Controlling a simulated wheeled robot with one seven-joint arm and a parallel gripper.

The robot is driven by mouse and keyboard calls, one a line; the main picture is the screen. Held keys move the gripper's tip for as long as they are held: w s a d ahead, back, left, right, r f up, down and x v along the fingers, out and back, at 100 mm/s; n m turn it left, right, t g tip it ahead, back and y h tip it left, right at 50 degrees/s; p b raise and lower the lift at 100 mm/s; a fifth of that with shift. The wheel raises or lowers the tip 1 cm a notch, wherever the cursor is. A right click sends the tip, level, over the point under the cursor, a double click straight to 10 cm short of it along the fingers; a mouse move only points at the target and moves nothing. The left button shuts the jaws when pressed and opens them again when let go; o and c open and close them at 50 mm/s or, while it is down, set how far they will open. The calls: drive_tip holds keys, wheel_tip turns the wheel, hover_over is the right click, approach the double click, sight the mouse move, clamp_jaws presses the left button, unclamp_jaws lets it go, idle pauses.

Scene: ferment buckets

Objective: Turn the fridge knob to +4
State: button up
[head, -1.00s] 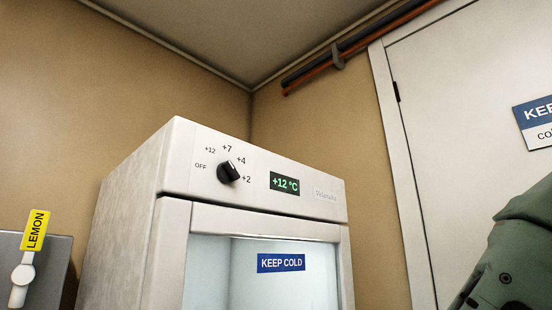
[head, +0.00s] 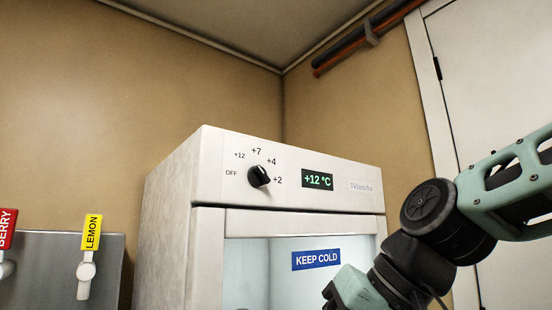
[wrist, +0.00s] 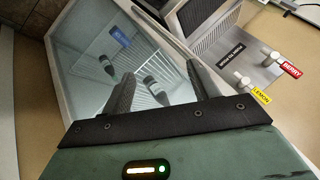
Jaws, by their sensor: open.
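The fridge knob (head: 259,176) is a black dial on the white fridge's top panel (head: 215,165) in the head view. Marks OFF, +12, +7, +4 and +2 run around it from left over the top to the right. I cannot make out its pointer clearly. The green display (head: 317,179) reads +12 °C. My arm reaches in from the right, its end low in front of the fridge door, below and right of the knob; the fingertips are not clear there. In the wrist view my gripper (wrist: 160,72) is open and empty, facing the glass door (wrist: 135,55). The knob is not visible there.
A metal tap plate (head: 60,260) with a yellow LEMON tap (head: 91,235) and a red BERRY tap (head: 6,232) stands left of the fridge. A white door (head: 480,60) is at the right. Bottles (wrist: 158,88) show behind the glass. The space before the knob is clear.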

drive_tip(key=w+d+r+m+t+y+p, duration=0.1)
drive_tip(key=d+r+t+y+p, duration=0.1)
drive_tip(key=r, duration=0.8)
drive_tip(key=w+d+r+t+y+p, duration=0.1)
drive_tip(key=w+d+r+t, duration=0.1)
drive_tip(key=r, duration=0.9)
drive_tip(key=w+d+r+m+t+y+p, duration=0.1)
drive_tip(key=d+r+y+p, duration=0.1)
drive_tip(key=r, duration=0.8)
drive_tip(key=p, duration=1.1)
approach(265, 174)
drive_tip(key=shift+t+h, duration=0.3)
drive_tip(key=x, duration=0.8)
drive_tip(key=shift+a, duration=0.35)
drive_tip(key=shift+b, duration=0.3)
drive_tip(key=c, duration=1)
